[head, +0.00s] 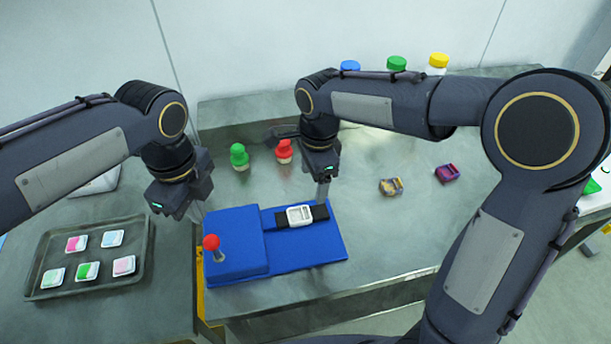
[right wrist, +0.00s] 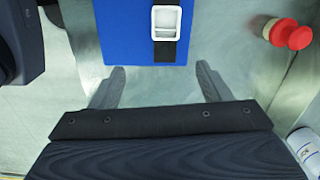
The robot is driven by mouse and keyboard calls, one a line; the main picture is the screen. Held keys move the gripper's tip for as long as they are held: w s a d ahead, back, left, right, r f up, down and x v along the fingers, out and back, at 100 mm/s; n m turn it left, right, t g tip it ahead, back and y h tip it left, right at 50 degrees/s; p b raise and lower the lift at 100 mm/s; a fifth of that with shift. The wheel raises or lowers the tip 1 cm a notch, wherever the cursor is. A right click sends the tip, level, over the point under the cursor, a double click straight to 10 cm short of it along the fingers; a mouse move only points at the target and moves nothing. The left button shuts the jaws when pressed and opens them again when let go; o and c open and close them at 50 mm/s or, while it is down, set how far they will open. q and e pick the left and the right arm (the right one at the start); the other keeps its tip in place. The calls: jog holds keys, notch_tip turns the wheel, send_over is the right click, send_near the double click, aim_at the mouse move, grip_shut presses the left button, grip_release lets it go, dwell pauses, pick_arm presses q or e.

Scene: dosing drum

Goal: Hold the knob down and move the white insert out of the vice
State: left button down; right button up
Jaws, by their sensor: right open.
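The blue vice (head: 235,262) stands on the table's front part and also shows in the right wrist view (right wrist: 115,30). The red knob (head: 211,242) stands on its left block. The white insert (head: 300,216), a small frame, sits between black jaws (head: 319,212); the right wrist view shows the white insert (right wrist: 166,20) at the top. My left gripper (head: 199,214) is behind and above the knob, apart from it; its finger opening is unclear. My right gripper (head: 322,192) is open and empty behind the insert; its spread fingers (right wrist: 161,82) point toward the vice.
A tray (head: 146,268) with several coloured inserts lies at the left. A green-topped item (head: 239,156) and a red-topped item (head: 283,151) stand behind the vice. Two small coloured pieces (head: 391,186) (head: 447,173) lie to the right. Several capped bottles (head: 397,63) stand at the back.

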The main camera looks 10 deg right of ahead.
aim_at(305, 215)
jog(key=shift+m+h, duration=0.3)
jog(key=shift+m, duration=0.3)
jog(key=f, duration=0.4)
jog(key=w+a+f, duration=0.1)
jog(key=f, duration=0.8)
jog(key=shift+w+a+f, duration=0.1)
jog(key=shift+w+a, duration=0.05)
jog(key=shift+a, duration=0.05)
jog(key=c, duration=1.1)
jog(key=shift+o, duration=0.2)
